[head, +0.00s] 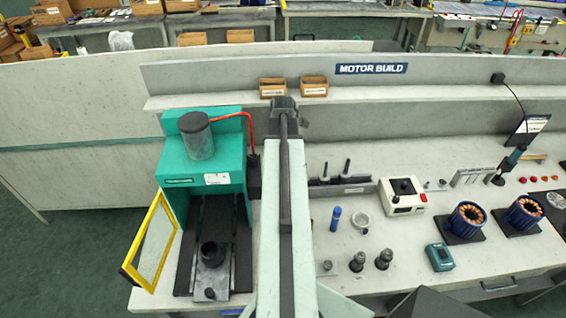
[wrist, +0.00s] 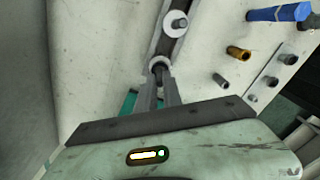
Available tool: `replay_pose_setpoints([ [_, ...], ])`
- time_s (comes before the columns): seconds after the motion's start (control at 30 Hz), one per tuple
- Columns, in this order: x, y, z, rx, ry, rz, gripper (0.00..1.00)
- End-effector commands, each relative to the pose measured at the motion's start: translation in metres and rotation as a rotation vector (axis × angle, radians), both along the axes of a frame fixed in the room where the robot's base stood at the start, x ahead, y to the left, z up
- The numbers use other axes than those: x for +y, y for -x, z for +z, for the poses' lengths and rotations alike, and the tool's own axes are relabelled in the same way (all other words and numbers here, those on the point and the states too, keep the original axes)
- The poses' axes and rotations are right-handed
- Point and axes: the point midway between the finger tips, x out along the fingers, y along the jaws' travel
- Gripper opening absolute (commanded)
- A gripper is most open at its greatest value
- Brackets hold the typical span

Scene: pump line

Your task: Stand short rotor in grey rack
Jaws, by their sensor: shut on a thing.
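My gripper (wrist: 160,80) is shut on a grey round part with a dark shaft end, which looks like the short rotor (wrist: 160,64); its length cannot be judged. It is held at the near end of a dark channel with light edges, which looks like the grey rack (wrist: 153,43). I cannot tell whether it touches the rack. Farther along, a pale disc with an upright shaft (wrist: 178,22) stands in the channel. In the head view the rack (head: 345,189) shows two dark upright shafts, and my arm hides the gripper.
A teal press (head: 173,150) with an open yellow-framed door (head: 152,243) stands at left. Right of my arm are a blue tube (head: 336,218), two dark rotor-like parts (head: 357,262) (head: 383,258) and a white control box (head: 402,196).

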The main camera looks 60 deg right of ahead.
Motion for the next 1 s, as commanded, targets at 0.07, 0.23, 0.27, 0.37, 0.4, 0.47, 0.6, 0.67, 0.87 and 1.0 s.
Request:
replay_pose_setpoints([
  [0.07,0.0001,0.0000,-0.0037,0.000,0.000,0.000,0.00],
  [0.23,0.0001,-0.0001,-0.0042,0.000,0.000,0.000,0.00],
  [0.27,0.0001,-0.0001,-0.0041,0.000,0.000,0.000,0.00],
  [0.37,0.0001,-0.0001,-0.0041,0.000,0.000,0.000,0.36],
  [0.4,0.0001,-0.0002,-0.0041,0.000,0.000,0.000,0.36],
  [0.47,0.0001,-0.0001,-0.0041,0.000,0.000,0.000,0.36],
  [0.6,0.0001,-0.0002,-0.0042,0.000,0.000,0.000,0.36],
  [0.67,0.0001,-0.0002,-0.0044,0.000,0.000,0.000,0.47],
  [0.87,0.0001,-0.0002,-0.0044,0.000,0.000,0.000,0.47],
  [1.0,0.0001,-0.0003,-0.0014,0.000,0.000,0.000,0.47],
])
